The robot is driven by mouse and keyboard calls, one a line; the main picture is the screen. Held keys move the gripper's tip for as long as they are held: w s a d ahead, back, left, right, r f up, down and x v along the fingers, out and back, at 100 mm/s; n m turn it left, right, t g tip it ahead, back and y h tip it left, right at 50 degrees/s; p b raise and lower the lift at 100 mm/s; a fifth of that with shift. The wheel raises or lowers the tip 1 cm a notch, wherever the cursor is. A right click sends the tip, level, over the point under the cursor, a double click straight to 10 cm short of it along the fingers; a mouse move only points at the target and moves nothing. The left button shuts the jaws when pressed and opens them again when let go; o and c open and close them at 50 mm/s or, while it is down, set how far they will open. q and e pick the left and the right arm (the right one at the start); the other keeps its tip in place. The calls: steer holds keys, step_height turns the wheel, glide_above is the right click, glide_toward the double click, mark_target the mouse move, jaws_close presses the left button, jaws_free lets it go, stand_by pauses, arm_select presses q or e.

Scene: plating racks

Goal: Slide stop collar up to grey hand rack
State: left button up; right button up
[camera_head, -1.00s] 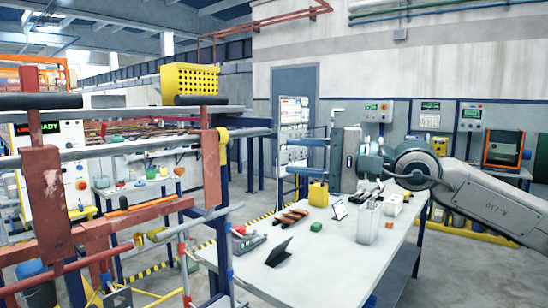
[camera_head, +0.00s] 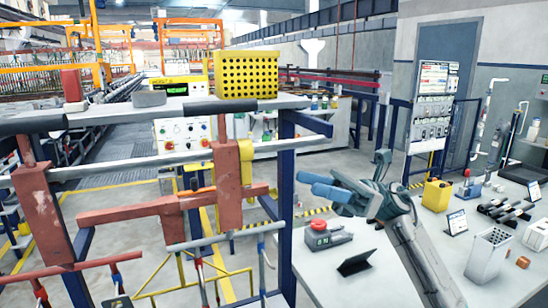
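A grey rod (camera_head: 130,170) runs across the left side of the head view, past worn red rack brackets (camera_head: 40,205) and (camera_head: 226,185). A yellow collar-like part (camera_head: 245,155) shows at the rod, just right of the second bracket; I cannot tell for sure that it is the stop collar. No rack stands out clearly as the grey hand rack. My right gripper (camera_head: 318,184) points left, right of the yellow part and apart from it. Its two fingers look parted, with nothing seen between them. My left gripper is not in view.
A yellow perforated box (camera_head: 247,75) and a grey block (camera_head: 148,98) sit on the shelf (camera_head: 110,115) above the rod. A blue post (camera_head: 287,210) stands near my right gripper.

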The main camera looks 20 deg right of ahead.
mark_target(250, 169)
steer(key=p+x, duration=0.2)
steer(key=x, duration=0.3)
steer(key=p+x, duration=0.3)
steer(key=x, duration=0.3)
steer(key=shift+s+d+r+p, duration=0.1)
steer(key=shift+s+p, duration=0.1)
steer(key=shift+p, duration=0.1)
steer(key=shift+a, duration=0.45)
steer(key=shift+c, duration=0.4)
jaws_close()
